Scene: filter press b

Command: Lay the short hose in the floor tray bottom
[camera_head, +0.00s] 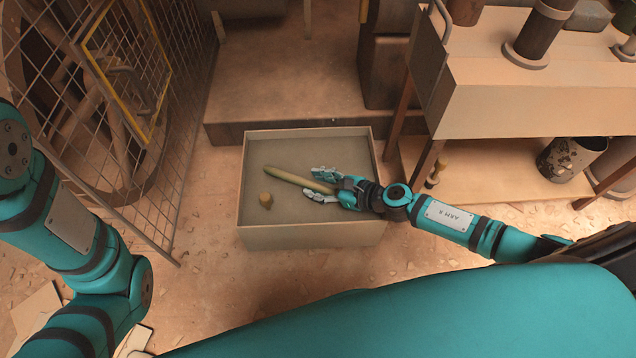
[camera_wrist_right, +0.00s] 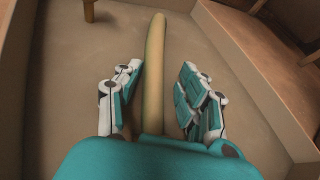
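The short hose (camera_head: 296,180), a slim olive-tan tube, is inside the floor tray (camera_head: 308,236), a beige open box. It appears to lie along the tray bottom; contact under its near end is hidden. My right gripper (camera_head: 322,185) reaches into the tray from the right. Its fingers stand apart on either side of the hose's near end. The right wrist view shows the hose (camera_wrist_right: 154,65) running away between the spread fingers (camera_wrist_right: 155,98), with gaps on both sides. My left arm shows at the left, but its gripper is out of view.
A wire mesh guard (camera_head: 120,130) is to the left, a raised step (camera_head: 285,90) behind, and a bench (camera_head: 530,105) with a lower shelf to the right. Debris litters the floor.

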